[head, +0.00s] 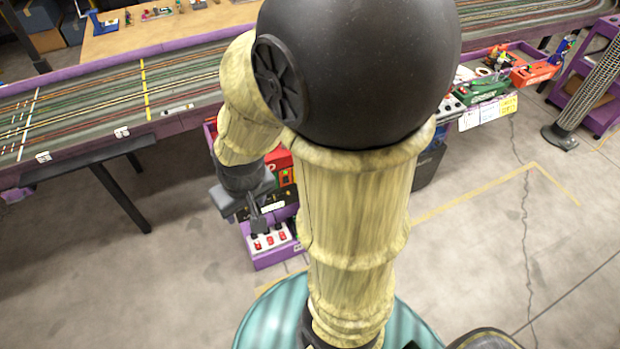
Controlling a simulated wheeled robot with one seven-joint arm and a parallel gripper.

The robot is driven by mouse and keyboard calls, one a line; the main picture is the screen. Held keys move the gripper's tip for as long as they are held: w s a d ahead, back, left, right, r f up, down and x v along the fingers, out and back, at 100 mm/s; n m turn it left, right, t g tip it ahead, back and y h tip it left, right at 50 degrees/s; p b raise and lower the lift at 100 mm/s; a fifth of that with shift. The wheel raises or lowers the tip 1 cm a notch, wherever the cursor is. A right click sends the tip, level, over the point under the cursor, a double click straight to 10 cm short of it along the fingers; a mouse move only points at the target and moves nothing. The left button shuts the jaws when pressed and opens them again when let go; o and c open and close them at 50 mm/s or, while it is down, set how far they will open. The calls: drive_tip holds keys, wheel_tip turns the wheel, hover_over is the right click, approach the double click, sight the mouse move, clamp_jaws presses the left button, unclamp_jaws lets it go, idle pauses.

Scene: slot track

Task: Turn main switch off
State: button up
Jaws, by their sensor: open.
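A white panel (268,251) with a few red switches (270,240) sits at the front of a purple box. I cannot tell from this view which one is the main switch, or how each is set. My gripper (257,219) hangs just above and behind the panel, its dark fingers pointing down. The jaws are open and look empty. The gap between fingers and switches is too small to judge here. My own arm covers the right part of the purple box.
A long slot track (120,90) with purple edging runs across the back. A dark support leg (120,195) stands left of the box. A purple shelf with a green case (483,90) is at right. The floor in front and left is clear.

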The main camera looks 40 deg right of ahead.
drive_tip(key=shift+o, duration=0.8)
drive_tip(key=w+d+f+m+t+b, duration=0.1)
drive_tip(key=w+d+f+m+b, duration=0.1)
drive_tip(key=f, duration=0.4)
drive_tip(key=w+d+f+m+t+b, duration=0.1)
drive_tip(key=w+d+f+m+b, duration=0.1)
drive_tip(key=w+f+m+b, duration=0.1)
drive_tip(key=w+d+f+m+b, duration=0.2)
drive_tip(key=w+f+b, duration=0.2)
drive_tip(key=f, duration=0.5)
drive_tip(key=shift+w+t+b, duration=0.3)
drive_tip(key=shift+t+b, duration=0.1)
drive_tip(key=shift+b, duration=0.7)
drive_tip(key=w+d+f+m+t+b, duration=0.2)
drive_tip(key=w+d+f+m+b, duration=0.15)
drive_tip(key=f, duration=0.35)
drive_tip(key=w+d+f+m+t+b, duration=0.1)
drive_tip(key=w+d+f+m+b, duration=0.15)
drive_tip(key=f+m+b, duration=0.3)
drive_tip(key=d+f+m+t+h+b, duration=0.2)
drive_tip(key=d+f+m+h+b, duration=0.1)
drive_tip(key=d+f+m+b, duration=0.3)
drive_tip(key=d+f+m+t+h+b, duration=0.2)
drive_tip(key=d+f+m+h+b, duration=0.2)
drive_tip(key=d+f+m+b, duration=0.2)
drive_tip(key=s+d+f+m, duration=0.1)
drive_tip(key=d+f+m, duration=0.1)
drive_tip(key=d+m, duration=0.2)
drive_tip(key=shift+d+m, duration=0.3)
drive_tip(key=shift+d, duration=0.95)
